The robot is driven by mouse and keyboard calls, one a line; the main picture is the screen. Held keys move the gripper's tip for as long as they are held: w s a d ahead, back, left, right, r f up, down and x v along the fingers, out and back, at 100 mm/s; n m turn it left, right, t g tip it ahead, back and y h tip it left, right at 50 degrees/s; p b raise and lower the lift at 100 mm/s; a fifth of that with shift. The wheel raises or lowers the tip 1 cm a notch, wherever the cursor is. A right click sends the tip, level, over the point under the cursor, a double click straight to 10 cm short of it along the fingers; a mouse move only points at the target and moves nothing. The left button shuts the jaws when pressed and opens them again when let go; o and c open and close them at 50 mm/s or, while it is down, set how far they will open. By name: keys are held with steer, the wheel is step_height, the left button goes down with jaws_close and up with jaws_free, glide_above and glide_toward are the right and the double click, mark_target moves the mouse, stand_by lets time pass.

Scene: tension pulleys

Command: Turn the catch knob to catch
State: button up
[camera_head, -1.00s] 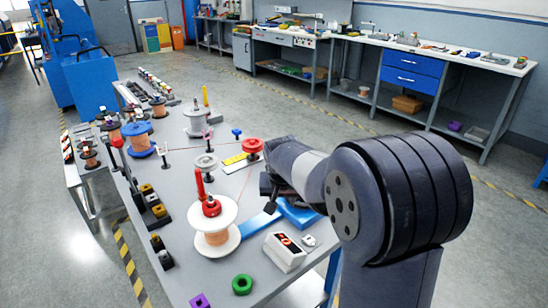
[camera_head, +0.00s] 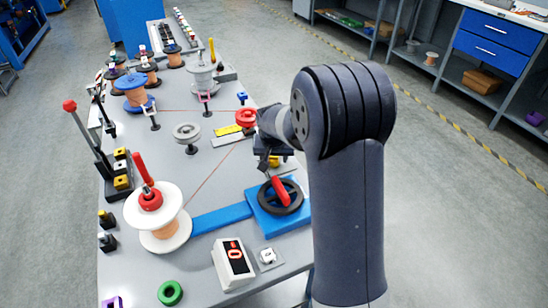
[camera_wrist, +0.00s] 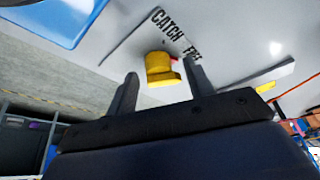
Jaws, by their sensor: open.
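The catch knob (camera_wrist: 160,68) is a yellow, stepped knob in the wrist view. It stands on a grey surface beside the printed words CATCH (camera_wrist: 166,26) and FREE (camera_wrist: 191,46). A small red mark shows on its right side, towards FREE. My gripper (camera_wrist: 160,72) is open, with one dark finger to either side of the knob in the picture. A gap shows between the knob and both fingers; I cannot tell the depth between them. In the head view my gripper (camera_head: 266,150) is low over the table's right edge, and my arm hides part of that area.
A black handwheel (camera_head: 279,197) with a red handle on a blue base stands close in front of my gripper. A red pulley (camera_head: 246,117) is just behind it. A white spool (camera_head: 158,213) and a counter box (camera_head: 232,263) are nearer.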

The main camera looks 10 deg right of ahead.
steer(key=shift+f, duration=0.1)
steer(key=shift+c, duration=0.3)
steer(key=c, duration=0.8)
steer(key=shift+o, duration=0.2)
